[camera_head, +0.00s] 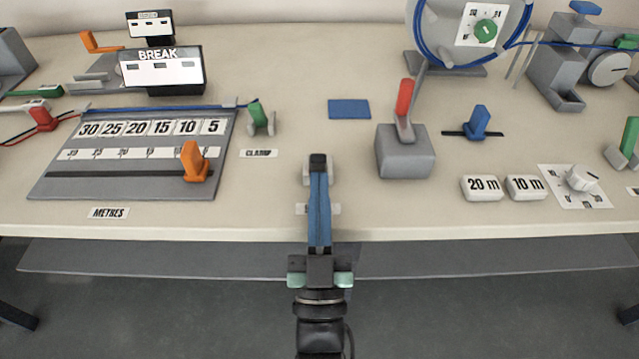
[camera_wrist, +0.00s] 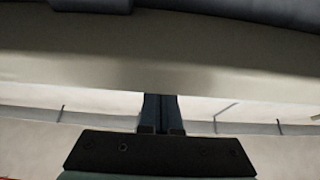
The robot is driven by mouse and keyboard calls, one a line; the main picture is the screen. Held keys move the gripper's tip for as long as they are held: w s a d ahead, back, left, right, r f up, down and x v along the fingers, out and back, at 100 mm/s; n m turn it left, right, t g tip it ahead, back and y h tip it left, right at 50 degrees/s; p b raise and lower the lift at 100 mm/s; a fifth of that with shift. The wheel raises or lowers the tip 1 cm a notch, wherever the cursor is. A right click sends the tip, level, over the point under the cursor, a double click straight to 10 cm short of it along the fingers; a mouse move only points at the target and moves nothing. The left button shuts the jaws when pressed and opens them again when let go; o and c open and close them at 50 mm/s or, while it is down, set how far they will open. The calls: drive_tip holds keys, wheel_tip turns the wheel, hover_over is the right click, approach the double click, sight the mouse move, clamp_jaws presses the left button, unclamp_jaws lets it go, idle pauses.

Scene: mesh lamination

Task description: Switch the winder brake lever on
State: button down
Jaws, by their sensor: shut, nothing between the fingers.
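A lever with a red handle (camera_head: 404,97) stands up from a grey block (camera_head: 405,155) in front of the round winder reel (camera_head: 445,30). No readable label marks it as the brake lever. The handle leans slightly away from upright. My gripper (camera_head: 318,160) is shut and empty, to the left of the grey block and apart from it. Its tip covers most of a small pale fitting (camera_head: 308,172) and part of a label (camera_head: 301,209) near the table's front edge. In the wrist view the shut fingers (camera_wrist: 160,100) show, but no lever.
A blue-handled slider (camera_head: 480,122) and white blocks marked 20 m (camera_head: 482,188) and 10 m (camera_head: 526,187) lie right of the grey block. A metres board (camera_head: 60,188) with an orange slider is at left. A flat blue patch (camera_head: 349,109) lies behind my gripper.

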drive_tip(key=shift+w+r, duration=0.15)
drive_tip(key=shift+w, duration=0.15)
drive_tip(key=shift+r, duration=0.1)
